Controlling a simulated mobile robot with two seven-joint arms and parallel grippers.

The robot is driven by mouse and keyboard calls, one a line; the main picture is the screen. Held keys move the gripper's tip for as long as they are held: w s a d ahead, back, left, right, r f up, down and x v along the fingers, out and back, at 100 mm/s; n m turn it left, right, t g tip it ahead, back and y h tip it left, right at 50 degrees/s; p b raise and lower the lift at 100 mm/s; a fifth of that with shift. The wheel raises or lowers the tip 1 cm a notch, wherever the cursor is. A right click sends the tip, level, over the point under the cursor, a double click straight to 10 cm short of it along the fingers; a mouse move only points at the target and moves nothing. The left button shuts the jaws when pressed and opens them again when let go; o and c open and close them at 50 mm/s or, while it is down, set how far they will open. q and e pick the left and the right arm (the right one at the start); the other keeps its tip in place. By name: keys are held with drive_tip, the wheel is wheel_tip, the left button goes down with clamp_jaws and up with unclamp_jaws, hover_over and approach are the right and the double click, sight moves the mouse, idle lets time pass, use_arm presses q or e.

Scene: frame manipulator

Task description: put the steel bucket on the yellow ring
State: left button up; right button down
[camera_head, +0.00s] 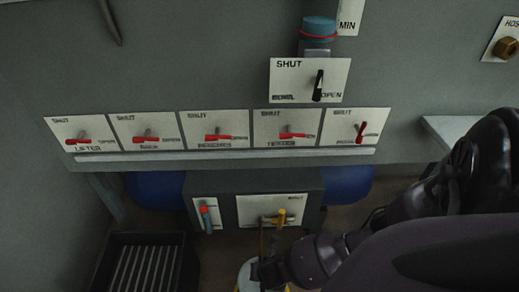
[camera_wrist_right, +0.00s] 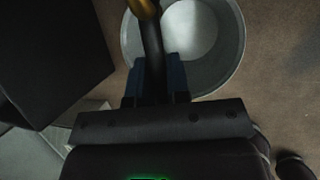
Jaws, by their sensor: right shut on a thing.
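The steel bucket (camera_wrist_right: 190,35) is seen from above in the right wrist view, with a pale grey wall and an empty-looking bottom. Part of it (camera_head: 246,273) shows at the bottom edge of the head view. In the head view my right gripper (camera_head: 268,270) covers much of the bucket. Yellow shows beside the bucket at the bottom edge, but I cannot tell if it is the yellow ring. My left gripper is not in view.
A yellow-handled valve (camera_head: 282,216) is on the dark cabinet (camera_head: 312,195) behind the bucket. A black slatted crate (camera_head: 140,265) stands at lower left. A row of red-lever valve panels (camera_head: 215,130) runs along the wall above a ledge. Brown floor lies around the bucket.

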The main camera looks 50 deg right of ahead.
use_arm(q)
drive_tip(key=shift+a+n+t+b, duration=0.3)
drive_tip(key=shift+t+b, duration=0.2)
drive_tip(key=shift+b, duration=0.4)
use_arm(e)
wheel_tip(320, 180, down, 4)
drive_tip(key=shift+r, duration=0.1)
drive_tip(key=c, duration=1.5)
unclamp_jaws()
drive_tip(key=o, duration=0.4)
